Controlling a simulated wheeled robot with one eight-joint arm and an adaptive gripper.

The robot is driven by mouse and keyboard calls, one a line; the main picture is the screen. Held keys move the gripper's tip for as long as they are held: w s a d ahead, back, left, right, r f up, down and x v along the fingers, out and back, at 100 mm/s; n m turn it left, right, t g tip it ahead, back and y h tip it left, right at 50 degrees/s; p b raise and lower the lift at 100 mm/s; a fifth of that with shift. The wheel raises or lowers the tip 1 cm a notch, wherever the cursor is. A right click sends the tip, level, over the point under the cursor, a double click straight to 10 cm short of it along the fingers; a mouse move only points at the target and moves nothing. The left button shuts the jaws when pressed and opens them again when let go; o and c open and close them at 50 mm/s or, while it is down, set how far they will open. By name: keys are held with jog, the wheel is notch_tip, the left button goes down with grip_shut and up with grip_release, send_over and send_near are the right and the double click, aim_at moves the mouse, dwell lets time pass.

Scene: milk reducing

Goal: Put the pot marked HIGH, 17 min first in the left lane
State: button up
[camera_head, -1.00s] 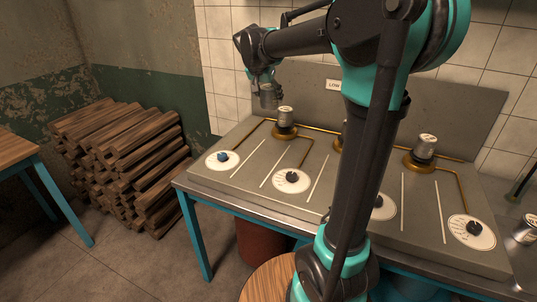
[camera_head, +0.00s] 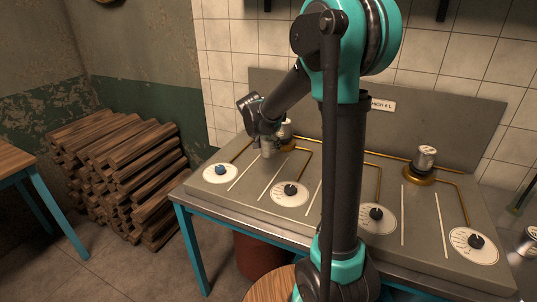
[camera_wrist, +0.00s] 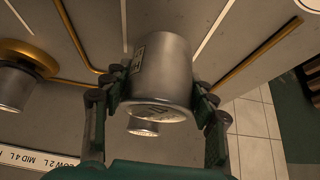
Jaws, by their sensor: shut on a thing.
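My gripper (camera_head: 266,138) is shut on a silver pot (camera_wrist: 160,65), with a finger on each side of it in the wrist view. In the head view the held pot (camera_head: 267,150) hangs low over the left part of the grey stove top, near the back end of the leftmost white line. I cannot tell whether it touches the surface. Small print shows on its end, but I cannot read it. Another pot (camera_head: 284,128) stands on a brass burner (camera_head: 287,144) just behind and right of the gripper. It is partly hidden.
A third pot (camera_head: 425,158) stands on the right burner (camera_head: 418,178). Dials with knobs line the front, the leftmost a blue knob (camera_head: 220,169). Brass pipes and white lines cross the stove top (camera_head: 325,222). Stacked wood (camera_head: 125,165) lies left; a metal pot (camera_head: 528,242) is at the right edge.

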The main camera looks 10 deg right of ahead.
aim_at(269, 153)
jog(key=shift+f, duration=2.1)
jog(key=o, duration=1.3)
jog(key=shift+f, duration=0.1)
jog(key=shift+o, duration=0.2)
jog(key=v, duration=1.2)
